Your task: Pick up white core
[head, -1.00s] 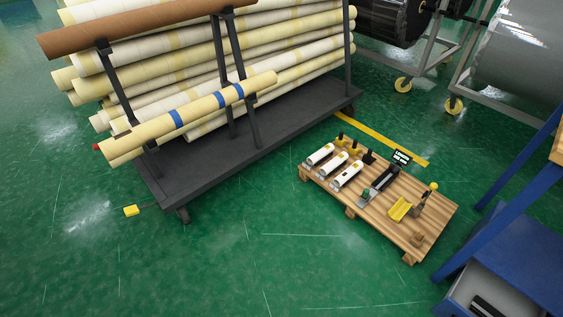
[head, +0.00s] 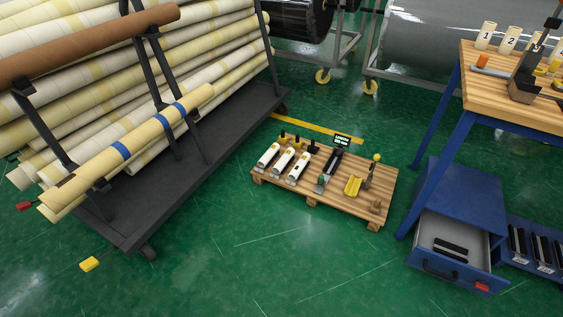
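Three short white cylinders lie side by side on a low wooden pallet (head: 340,205) on the floor, at the left (head: 267,155), the middle (head: 283,162) and the right (head: 298,169) of their row. I cannot tell which of these is the white core. My gripper is not in view.
A dark rack (head: 180,175) of long cream rolls stands at the left, with a brown roll (head: 90,45) on top. A blue drawer cabinet (head: 460,205) has its drawer (head: 450,248) pulled out. Green floor (head: 240,265) in front of the pallet is clear.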

